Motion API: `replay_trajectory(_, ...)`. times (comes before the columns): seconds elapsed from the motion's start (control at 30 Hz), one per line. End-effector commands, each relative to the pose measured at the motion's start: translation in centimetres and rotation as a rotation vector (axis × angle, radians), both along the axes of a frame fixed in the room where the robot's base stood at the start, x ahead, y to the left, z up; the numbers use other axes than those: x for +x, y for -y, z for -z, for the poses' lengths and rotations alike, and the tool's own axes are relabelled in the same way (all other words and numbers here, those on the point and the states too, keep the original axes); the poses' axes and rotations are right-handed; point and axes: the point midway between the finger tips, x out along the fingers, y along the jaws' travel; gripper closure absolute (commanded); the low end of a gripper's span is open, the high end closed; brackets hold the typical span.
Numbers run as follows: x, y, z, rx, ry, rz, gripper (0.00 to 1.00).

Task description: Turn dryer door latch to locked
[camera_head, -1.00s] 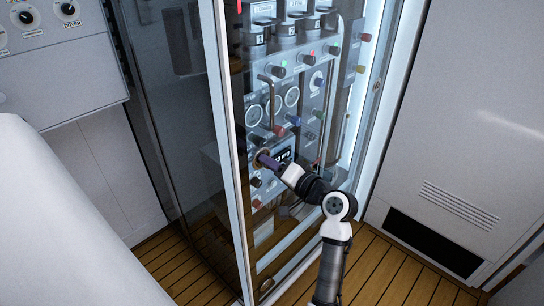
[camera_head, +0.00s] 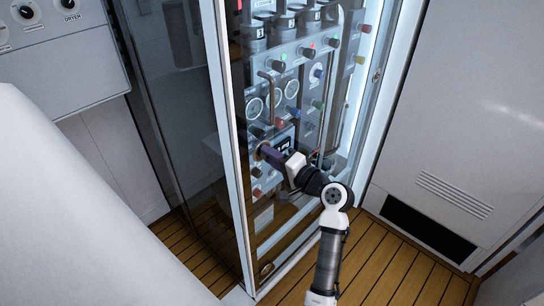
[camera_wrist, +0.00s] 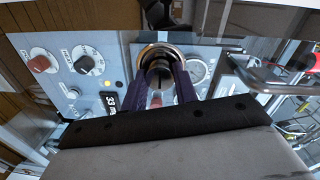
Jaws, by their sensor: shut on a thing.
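The latch (camera_wrist: 160,50) is a round fitting with a brass rim and a dark centre, set in the clear door in the wrist view. In the head view it (camera_head: 262,148) sits near the left edge of the tall glass door (camera_head: 252,210); the glass door looks closed. My gripper (camera_wrist: 160,84) has two purple fingers, one on each side of the latch's middle part, shut on it. In the head view my gripper (camera_head: 266,152) reaches the latch from the right and hides part of it. I cannot tell which way the latch is turned.
Behind the glass is a panel of dials and coloured knobs (camera_head: 280,90). A curved handle (camera_head: 334,122) stands right of the gripper. A white cabinet with a vent (camera_head: 455,195) is at the right, a white surface (camera_head: 50,220) at the left. The wooden floor (camera_head: 400,265) is clear.

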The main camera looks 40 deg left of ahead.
Motion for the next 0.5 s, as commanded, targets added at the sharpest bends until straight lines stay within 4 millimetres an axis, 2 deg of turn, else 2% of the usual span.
replay_trajectory(0.1,-0.01,0.0,-0.09,0.002,0.0,0.0,0.94)
replay_trajectory(0.13,0.0,0.01,-0.09,0.002,0.0,0.0,0.7)
replay_trajectory(0.27,0.0,0.01,-0.07,0.001,0.0,0.001,0.53)
replay_trajectory(0.3,0.0,0.01,-0.07,0.001,0.0,0.001,0.5)
replay_trajectory(0.5,0.01,0.01,-0.03,0.0,0.001,0.001,0.5)
